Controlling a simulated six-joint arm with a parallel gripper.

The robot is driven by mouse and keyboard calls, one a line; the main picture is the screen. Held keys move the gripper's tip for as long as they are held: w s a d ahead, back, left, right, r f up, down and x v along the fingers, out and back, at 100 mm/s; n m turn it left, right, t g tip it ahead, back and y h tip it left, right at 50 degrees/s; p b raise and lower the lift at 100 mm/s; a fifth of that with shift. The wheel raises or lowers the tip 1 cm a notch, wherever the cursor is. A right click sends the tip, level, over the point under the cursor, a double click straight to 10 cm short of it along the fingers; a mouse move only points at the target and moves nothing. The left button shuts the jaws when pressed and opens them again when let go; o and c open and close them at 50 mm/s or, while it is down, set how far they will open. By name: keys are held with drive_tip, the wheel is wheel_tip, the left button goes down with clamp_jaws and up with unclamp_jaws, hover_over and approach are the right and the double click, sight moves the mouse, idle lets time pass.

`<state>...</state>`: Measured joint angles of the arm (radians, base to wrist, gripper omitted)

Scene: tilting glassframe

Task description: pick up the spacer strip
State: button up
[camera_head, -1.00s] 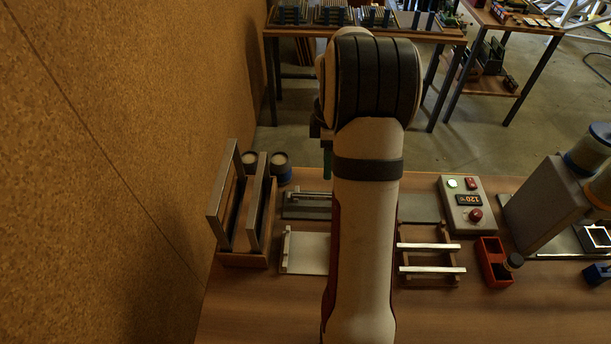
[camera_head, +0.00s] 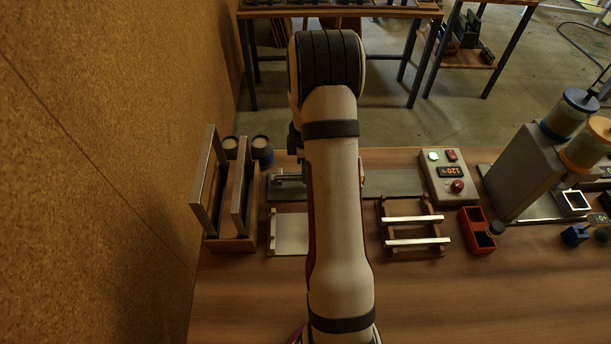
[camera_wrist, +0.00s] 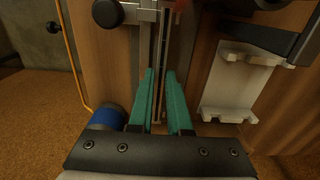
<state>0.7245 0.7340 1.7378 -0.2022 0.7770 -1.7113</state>
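The thing that looks most like the spacer strip is a thin, pale, narrow strip (camera_wrist: 158,75) running lengthwise in a grey slotted fixture in the wrist view. My gripper (camera_wrist: 161,75) has two teal fingers standing apart, one on each side of this strip, with a gap between them. Whether the fingers touch it cannot be told. In the head view a grey plate with a narrow rail (camera_head: 286,181) lies at the back left of the bench, and my arm comes down beside it. My fingertips are mostly hidden there.
A white tray with raised edges (camera_head: 290,233) lies in front of the plate. An upright frame rack (camera_head: 232,243) and two cans (camera_head: 263,151) stand left. Right of my arm are a wooden rack with two pale bars (camera_head: 417,241), a control box (camera_head: 447,176) and a red bin (camera_head: 477,232).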

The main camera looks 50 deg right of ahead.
clamp_jaws()
drive_tip(key=shift+r, duration=0.1)
